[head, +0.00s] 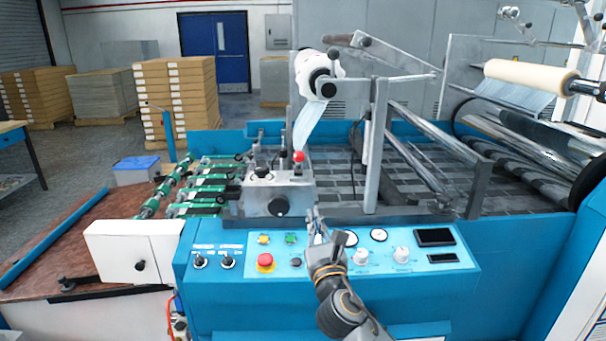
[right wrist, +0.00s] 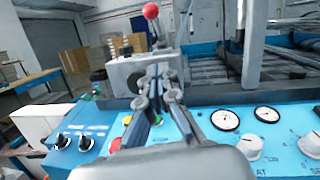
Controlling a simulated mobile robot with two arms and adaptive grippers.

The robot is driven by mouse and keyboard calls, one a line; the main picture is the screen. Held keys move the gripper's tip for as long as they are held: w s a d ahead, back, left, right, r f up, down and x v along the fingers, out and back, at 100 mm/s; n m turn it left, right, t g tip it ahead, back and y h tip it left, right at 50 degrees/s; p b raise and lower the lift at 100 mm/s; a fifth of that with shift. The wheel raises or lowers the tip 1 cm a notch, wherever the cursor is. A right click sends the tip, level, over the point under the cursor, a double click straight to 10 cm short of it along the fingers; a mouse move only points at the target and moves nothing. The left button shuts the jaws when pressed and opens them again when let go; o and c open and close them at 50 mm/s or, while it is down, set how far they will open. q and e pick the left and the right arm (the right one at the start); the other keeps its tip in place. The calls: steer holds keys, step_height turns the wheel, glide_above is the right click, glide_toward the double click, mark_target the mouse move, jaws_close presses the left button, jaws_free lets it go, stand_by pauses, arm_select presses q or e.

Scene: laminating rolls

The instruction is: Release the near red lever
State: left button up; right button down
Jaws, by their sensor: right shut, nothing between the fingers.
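The near red lever, with a round red knob (head: 299,157), stands up from the grey metal block (head: 264,193) behind the control panel. Its red knob also shows at the top of the right wrist view (right wrist: 151,11), on a thin metal stem. My right gripper (head: 314,212) is in front of and below the lever, over the back edge of the panel. In the right wrist view the same gripper (right wrist: 158,75) has its fingers together with nothing held, and the knob is apart beyond the fingertips. My left gripper is in neither view.
The blue control panel (head: 215,277) carries a red emergency button (head: 265,261), dials and knobs below my right gripper. A metal upright (head: 376,150) stands right of the lever. Green rollers (head: 205,184) lie to the left. A white roll (head: 310,70) hangs above.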

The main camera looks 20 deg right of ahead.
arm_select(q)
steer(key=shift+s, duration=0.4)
arm_select(e)
steer(key=shift+w+r, duration=0.1)
steer(key=shift+r, duration=0.1)
steer(key=p, duration=0.1)
glide_toward(298, 159)
steer(key=w+d+f, duration=0.2)
steer(key=w+f, duration=0.2)
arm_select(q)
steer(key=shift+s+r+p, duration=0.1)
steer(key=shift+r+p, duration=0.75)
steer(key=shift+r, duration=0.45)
arm_select(e)
steer(key=shift+w+a+r, duration=0.15)
steer(key=shift+w+r, duration=1.45)
